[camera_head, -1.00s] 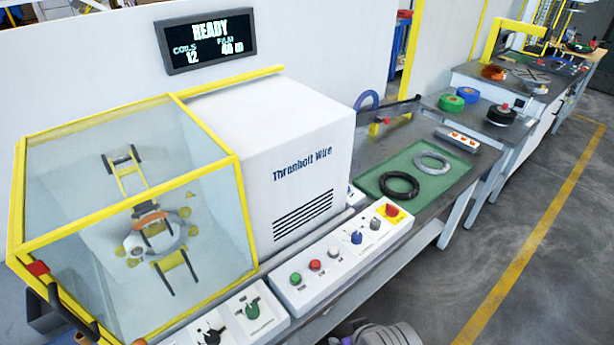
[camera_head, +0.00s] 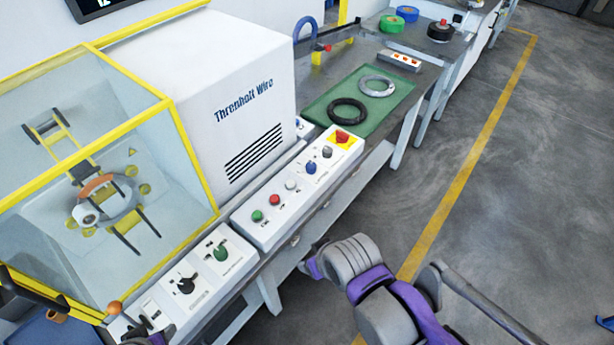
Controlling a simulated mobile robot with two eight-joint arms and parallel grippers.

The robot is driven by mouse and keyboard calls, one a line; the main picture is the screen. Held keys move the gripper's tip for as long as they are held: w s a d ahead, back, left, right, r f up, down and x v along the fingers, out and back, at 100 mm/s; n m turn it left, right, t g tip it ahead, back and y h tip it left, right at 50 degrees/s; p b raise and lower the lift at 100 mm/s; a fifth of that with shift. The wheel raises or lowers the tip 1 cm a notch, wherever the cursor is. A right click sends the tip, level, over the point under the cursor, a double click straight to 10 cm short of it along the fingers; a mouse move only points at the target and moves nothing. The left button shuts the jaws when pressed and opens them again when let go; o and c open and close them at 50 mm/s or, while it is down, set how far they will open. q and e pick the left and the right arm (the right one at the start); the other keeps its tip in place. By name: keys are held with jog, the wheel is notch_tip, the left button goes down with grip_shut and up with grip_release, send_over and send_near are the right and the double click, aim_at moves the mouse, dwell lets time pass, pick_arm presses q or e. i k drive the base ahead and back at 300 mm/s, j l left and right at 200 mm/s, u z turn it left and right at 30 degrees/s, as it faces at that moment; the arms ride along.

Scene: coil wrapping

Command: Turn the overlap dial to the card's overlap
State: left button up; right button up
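A small panel at the lower left carries a black knob (camera_head: 185,284) and a green knob (camera_head: 220,252), each on a white plate with marks too small to read. A blue knob (camera_head: 310,167) and a grey knob (camera_head: 327,152) sit on the longer button panel (camera_head: 262,232). I cannot tell from the labels which one is the overlap dial. No card with a readable overlap shows. My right arm, purple and grey, reaches in at the lower right, clear of the panels; I cannot make out its gripper. Only a bit of my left arm shows at the bottom left edge.
The yellow-framed clear guard (camera_head: 170,105) stands left of the white Threnholt Wire housing (camera_head: 215,75). An orange-tipped lever (camera_head: 114,308) is at the lower left. A black coil (camera_head: 347,111) and a grey coil (camera_head: 376,86) lie on a green mat (camera_head: 318,110). Floor to the right is open.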

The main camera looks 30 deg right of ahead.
aim_at(327, 151)
jog(key=i+l+u, duration=0.1)
jog(key=l+u, duration=0.2)
jog(key=l, duration=0.45)
jog(key=l+u, duration=0.3)
jog(key=l, duration=0.5)
jog(key=i, duration=0.05)
